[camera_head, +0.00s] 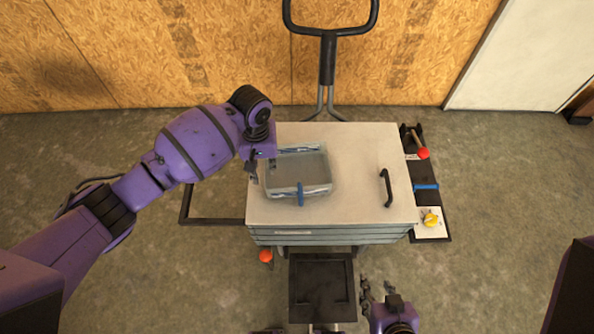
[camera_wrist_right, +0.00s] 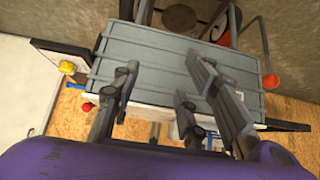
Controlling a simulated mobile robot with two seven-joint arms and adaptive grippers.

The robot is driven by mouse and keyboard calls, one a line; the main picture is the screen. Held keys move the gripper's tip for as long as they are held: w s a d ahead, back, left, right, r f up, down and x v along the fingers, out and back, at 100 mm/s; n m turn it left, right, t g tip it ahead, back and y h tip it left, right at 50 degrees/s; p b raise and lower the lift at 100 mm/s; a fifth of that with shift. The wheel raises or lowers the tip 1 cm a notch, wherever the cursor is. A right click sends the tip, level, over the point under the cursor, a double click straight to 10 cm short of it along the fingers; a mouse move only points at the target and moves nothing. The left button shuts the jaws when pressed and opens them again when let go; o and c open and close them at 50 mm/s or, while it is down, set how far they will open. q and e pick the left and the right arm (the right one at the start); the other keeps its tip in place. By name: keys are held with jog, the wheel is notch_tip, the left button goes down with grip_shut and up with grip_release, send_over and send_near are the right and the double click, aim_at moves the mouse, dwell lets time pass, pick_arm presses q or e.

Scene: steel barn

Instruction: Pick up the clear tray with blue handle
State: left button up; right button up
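The clear tray (camera_head: 316,187) has pale grey-blue edges and lies on the cart top, left of its middle. Its blue handle (camera_head: 300,194) is on the near side. My left gripper (camera_head: 261,168) points down at the tray's left edge. One finger shows outside the left wall and a dark tip shows just inside it, apart, so it looks open. Whether it touches the wall I cannot tell. My right gripper (camera_head: 376,287) is low in front of the cart, away from the tray. In the right wrist view its fingers (camera_wrist_right: 155,95) are spread and empty.
The pale cart top (camera_head: 350,150) is clear right of the tray, except for a black handle (camera_head: 387,187). A side panel holds a red-knobbed lever (camera_head: 423,153) and a yellow knob (camera_head: 430,219). A black platform (camera_head: 322,288) sits in front; a push bar (camera_head: 328,60) rises behind.

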pick_arm(q)
jog(key=f, duration=0.4)
jog(key=shift+w+f, duration=0.15)
jog(key=shift+w, duration=0.25)
jog(key=shift+f+b, duration=0.3)
jog(key=shift+f, duration=0.1)
pick_arm(e)
jog(key=shift+w+r, duration=0.2)
jog(key=shift+w, duration=0.9)
jog(key=shift+s+d, duration=0.1)
pick_arm(q)
grip_shut()
pick_arm(e)
jog(key=shift+s+f, duration=0.2)
jog(key=shift+s, duration=0.05)
